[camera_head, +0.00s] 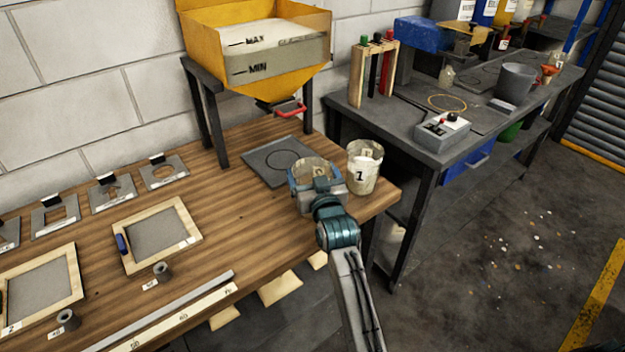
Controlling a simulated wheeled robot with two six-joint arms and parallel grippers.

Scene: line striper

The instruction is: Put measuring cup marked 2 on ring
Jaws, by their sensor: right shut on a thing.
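My right gripper (319,182) is shut on a pale measuring cup (314,166) near the front right of the wooden table. The gripper covers most of the cup, and its mark cannot be read. A white measuring cup marked 1 (362,173) stands just to the right of it. A thin dark ring (267,160) is drawn on a dark grey plate (258,170) below the hopper, behind and left of the held cup. A yellow ring (447,103) lies on the grey bench at the right. My left gripper is not in view.
A yellow hopper (255,70) with a red handle (291,110) stands on dark legs above the plate. Framed screens (158,236) and metal stencils (163,171) lie at the left. A grey box (441,131) and tube rack (373,68) stand on the bench.

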